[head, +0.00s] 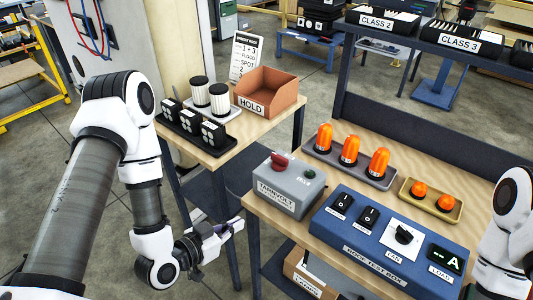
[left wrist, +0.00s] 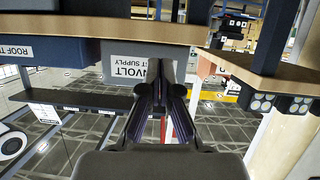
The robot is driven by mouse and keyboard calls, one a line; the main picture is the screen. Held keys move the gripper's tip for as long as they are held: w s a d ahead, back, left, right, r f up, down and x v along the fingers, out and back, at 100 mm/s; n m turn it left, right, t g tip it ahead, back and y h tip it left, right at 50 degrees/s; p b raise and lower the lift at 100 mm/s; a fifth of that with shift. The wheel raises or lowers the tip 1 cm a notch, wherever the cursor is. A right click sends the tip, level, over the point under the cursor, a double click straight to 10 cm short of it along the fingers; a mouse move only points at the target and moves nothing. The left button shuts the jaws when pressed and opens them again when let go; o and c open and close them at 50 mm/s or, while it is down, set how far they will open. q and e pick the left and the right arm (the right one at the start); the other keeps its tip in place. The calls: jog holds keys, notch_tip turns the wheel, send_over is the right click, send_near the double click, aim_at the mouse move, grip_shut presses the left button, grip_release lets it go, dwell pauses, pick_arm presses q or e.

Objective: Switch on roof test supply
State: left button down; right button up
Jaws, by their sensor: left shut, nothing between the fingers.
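The grey supply box (head: 284,188) stands at the left end of the right-hand bench. It has a red knob (head: 279,161) on top, a dark green round part (head: 309,173) and a white label on its front. My left gripper (head: 238,225) is shut and empty, in front of and left of the box, below the bench top's level in the picture. In the left wrist view the closed fingers (left wrist: 163,92) point towards the box's label (left wrist: 138,68); the knob is hidden there. The blue roof test box (head: 385,240) sits right of the supply box. My right gripper is out of view.
The roof test box has two black switches, a dial (head: 403,235) and a display (head: 445,260). Behind are a grey tray (head: 330,165) with orange beacons and a tan tray (head: 430,203). A HOLD bin (head: 270,92) stands on the left bench. A gap separates the benches.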

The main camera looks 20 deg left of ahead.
pick_arm(q)
notch_tip(320, 180, up, 9)
jog(key=w+a+t, duration=0.1)
jog(key=t, duration=0.3)
jog(key=shift+w+a+h, duration=0.15)
jog(key=shift+w+h, duration=0.15)
jog(key=shift+h, duration=0.1)
jog(key=shift+f, duration=0.15)
jog(key=b, duration=0.2)
send_near(274, 157)
jog(key=x, duration=0.6)
jog(key=shift+w, duration=0.4)
jog(key=shift+w+f, duration=0.1)
jog(key=shift+w, duration=0.15)
